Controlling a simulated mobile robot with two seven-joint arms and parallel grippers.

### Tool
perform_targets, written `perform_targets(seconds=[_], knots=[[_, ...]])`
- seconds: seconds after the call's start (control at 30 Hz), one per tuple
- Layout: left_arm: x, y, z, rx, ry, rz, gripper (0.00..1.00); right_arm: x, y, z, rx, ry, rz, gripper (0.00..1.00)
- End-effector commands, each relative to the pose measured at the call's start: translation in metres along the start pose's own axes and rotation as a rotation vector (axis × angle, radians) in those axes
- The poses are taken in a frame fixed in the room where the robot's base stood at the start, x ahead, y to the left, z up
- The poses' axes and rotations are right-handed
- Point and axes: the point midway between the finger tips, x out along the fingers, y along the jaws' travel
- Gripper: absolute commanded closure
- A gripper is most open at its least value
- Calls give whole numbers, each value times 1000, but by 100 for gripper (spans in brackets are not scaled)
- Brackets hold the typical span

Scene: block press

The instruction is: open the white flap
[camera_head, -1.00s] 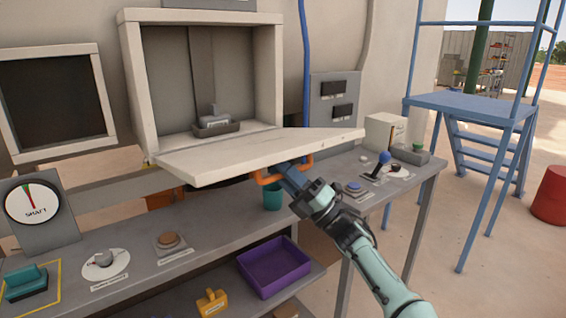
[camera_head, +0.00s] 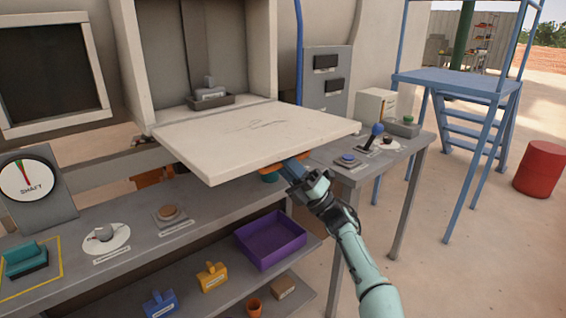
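The white flap (camera_head: 255,138) is folded down from the lower front edge of the white-framed box and lies nearly flat, sloping slightly toward me. An orange handle (camera_head: 268,167) shows under its front right edge, mostly hidden by the flap. My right gripper (camera_head: 293,168) is at this handle, below the flap edge. Its fingertips are partly hidden there, so I cannot see whether they close on the handle. Inside the open box a grey block sits in a dark tray (camera_head: 212,101). My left gripper is not in view.
A purple tray (camera_head: 270,240) is on the lower shelf. A blue platform (camera_head: 460,82) and red drum (camera_head: 540,169) stand at right.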

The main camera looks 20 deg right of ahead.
Motion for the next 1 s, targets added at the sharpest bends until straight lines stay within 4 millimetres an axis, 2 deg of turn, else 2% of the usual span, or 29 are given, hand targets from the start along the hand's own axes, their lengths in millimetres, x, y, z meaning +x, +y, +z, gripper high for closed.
perform_targets(seconds=[0.27, 0.3, 0.33, 0.77, 1.0], knots=[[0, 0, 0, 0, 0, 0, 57, 1, 2, 0, 2, -1, 4, 100], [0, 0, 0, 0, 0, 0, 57, 1, 2, 0, 2, -1, 4, 66], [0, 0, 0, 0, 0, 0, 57, 1, 2, 0, 1, -1, 4, 58], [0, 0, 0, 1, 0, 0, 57, 1, 4, 1, -2, 0, 8, 58], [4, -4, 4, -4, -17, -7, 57, -14, 3, 1, -2, 1, 4, 58]])
